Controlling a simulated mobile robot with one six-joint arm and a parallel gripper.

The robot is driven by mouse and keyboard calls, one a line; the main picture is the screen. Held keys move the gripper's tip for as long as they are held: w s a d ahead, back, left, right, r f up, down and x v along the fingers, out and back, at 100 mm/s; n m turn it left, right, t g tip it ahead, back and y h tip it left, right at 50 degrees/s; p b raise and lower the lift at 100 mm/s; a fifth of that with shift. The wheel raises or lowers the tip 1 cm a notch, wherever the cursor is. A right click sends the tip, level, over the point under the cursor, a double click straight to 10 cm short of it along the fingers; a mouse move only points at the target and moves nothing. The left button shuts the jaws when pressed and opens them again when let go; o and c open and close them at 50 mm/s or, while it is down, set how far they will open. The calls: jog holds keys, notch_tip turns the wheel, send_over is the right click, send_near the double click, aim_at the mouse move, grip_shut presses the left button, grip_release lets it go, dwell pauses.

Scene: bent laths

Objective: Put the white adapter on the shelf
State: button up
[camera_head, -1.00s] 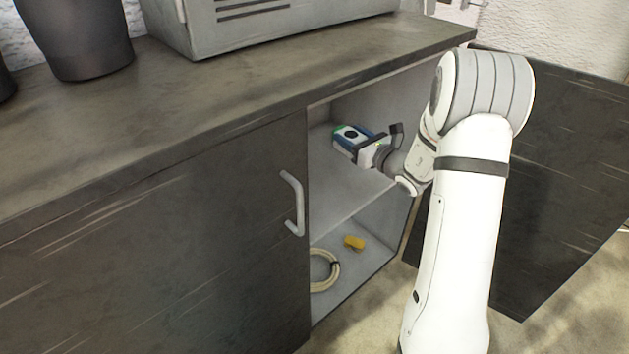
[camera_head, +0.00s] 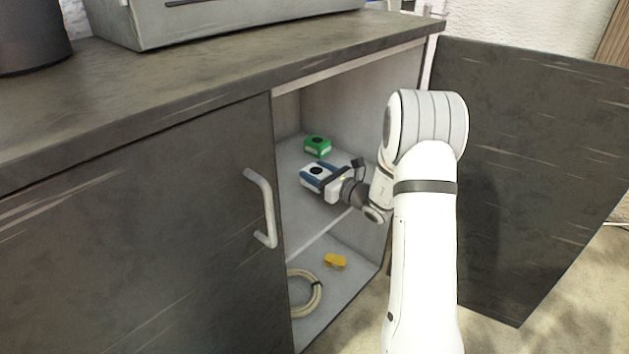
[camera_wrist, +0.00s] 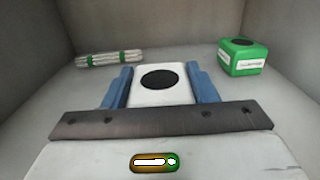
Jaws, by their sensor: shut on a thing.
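The white adapter (camera_wrist: 160,95) is a small white block with a black round spot on top. My gripper (camera_head: 316,174) is shut on it, with a blue finger on each side, inside the open cabinet. The wrist view shows the adapter between the fingers of my gripper (camera_wrist: 161,88). The shelf (camera_head: 295,204) is the grey upper board in the cabinet, and the adapter is over its front part. I cannot tell whether the adapter touches the shelf.
A green box (camera_head: 317,145) stands on the shelf behind my gripper, to the right in the wrist view. A banded pale bundle (camera_wrist: 110,59) lies at the back left. Below are a cable coil (camera_head: 306,292) and a yellow item (camera_head: 335,261). The left door (camera_head: 140,230) is shut; the right door (camera_head: 540,170) is open.

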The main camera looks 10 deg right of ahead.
jog(key=shift+f, duration=0.6)
jog(key=shift+f, duration=0.2)
jog(key=o, duration=1.1)
